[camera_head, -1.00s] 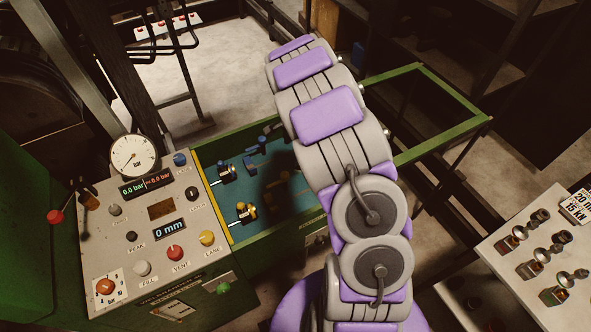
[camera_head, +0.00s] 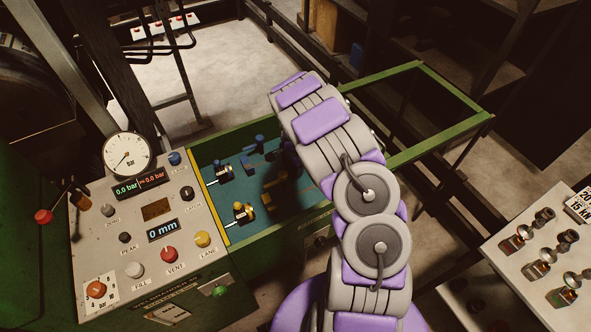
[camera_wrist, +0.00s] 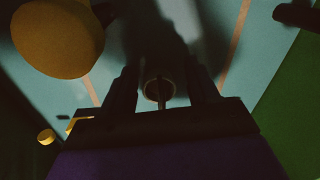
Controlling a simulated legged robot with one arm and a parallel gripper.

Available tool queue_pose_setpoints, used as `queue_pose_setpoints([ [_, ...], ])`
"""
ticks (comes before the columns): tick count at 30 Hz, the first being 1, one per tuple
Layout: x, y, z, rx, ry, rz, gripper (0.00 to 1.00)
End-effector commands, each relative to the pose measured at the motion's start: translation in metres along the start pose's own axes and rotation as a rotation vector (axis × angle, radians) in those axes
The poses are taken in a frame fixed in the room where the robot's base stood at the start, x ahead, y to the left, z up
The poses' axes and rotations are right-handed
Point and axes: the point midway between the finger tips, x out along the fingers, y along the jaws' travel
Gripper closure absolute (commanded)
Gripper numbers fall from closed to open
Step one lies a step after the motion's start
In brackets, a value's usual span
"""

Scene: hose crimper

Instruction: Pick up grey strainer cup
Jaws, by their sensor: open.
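A small round cup-like thing (camera_wrist: 158,90) shows in the wrist view, with a pale brownish rim, a dark inside and a thin bar at its front. It looks like the strainer cup, but the light is too dim to confirm its grey colour. My gripper (camera_wrist: 164,78) is open, with one dark finger on each side of this cup. A gap shows between the cup and each finger; I cannot tell the height difference. In the head view my arm and its shadow cover this spot, and I cannot make out the cup there.
A large yellow round part (camera_wrist: 58,38) is close to the left finger. The teal bed (camera_head: 228,195) holds several blue and yellow fittings inside a green frame (camera_head: 440,140). A control panel (camera_head: 128,225) with a gauge (camera_head: 127,154) stands at left. A fittings board (camera_head: 530,290) is at right.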

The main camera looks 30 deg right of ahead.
Motion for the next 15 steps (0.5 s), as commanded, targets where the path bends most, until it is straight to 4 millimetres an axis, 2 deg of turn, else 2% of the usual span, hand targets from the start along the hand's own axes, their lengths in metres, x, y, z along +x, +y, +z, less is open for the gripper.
queue_pose_setpoints([
  [7, 0.0029, -0.0008, 0.0018, 0.0, 0.004, -0.002, 0.4],
  [15, 0.0026, -0.0016, 0.0047, -0.001, 0.007, 0.0, 0.65],
])
